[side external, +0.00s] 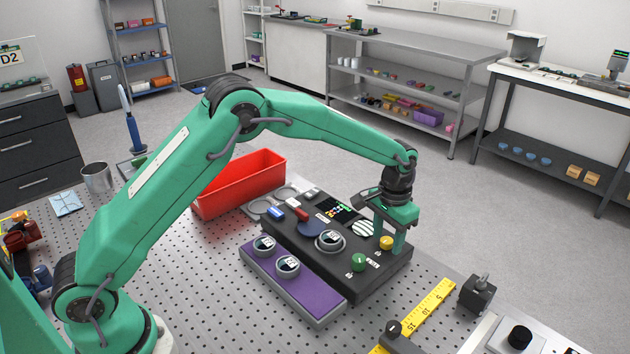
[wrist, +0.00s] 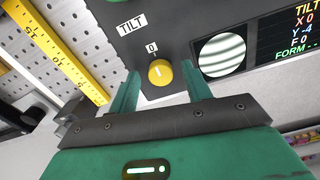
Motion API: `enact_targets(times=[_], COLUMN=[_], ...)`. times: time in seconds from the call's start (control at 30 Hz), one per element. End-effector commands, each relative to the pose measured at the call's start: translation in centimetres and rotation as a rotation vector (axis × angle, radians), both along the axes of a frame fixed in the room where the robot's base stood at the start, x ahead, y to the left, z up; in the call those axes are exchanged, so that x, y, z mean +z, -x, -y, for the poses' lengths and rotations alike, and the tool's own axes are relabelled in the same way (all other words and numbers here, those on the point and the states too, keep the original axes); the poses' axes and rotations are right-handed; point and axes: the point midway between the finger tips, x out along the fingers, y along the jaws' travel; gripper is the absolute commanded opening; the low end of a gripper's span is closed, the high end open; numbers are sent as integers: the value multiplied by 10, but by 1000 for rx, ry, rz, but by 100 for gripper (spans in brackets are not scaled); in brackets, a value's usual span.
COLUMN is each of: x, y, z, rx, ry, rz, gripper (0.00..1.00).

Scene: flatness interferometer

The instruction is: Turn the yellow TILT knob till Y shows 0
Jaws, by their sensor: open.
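The yellow TILT knob (wrist: 161,73) sits on the dark interferometer panel (wrist: 170,30), with a "0" mark and a TILT label beside it. Its pale pointer line faces roughly toward the "0". It also shows in the side view (side external: 386,243). My gripper (wrist: 163,82) is open, with one green finger on each side of the knob; whether the fingers touch it I cannot tell. In the side view my gripper (side external: 389,238) points down over the knob. The readout (wrist: 300,28) shows X 0, Y -4, F 0. The round fringe window (wrist: 222,54) shows tilted, slightly bent stripes.
A green knob (side external: 359,262) stands close beside the yellow one. A purple tray (side external: 318,303) with round pieces lies along the instrument's front. A red bin (side external: 238,185) stands behind, and a yellow ruler (side external: 428,308) lies to the right.

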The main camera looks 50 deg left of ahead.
Motion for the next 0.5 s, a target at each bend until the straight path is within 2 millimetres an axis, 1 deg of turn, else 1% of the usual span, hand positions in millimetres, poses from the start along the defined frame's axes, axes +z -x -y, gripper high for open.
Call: enact_targets(times=[0.27, 0.37, 0.4, 0.47, 0.5], x=[-1, -1, -1, -1, -1], y=[0, 0, 0, 0, 0], z=[0, 0, 0, 0, 0], rx=[0, 0, 0, 0, 0], ry=[0, 0, 0, 0, 0], rz=[0, 0, 0, 0, 0], gripper=[49, 31, 23, 11, 4])
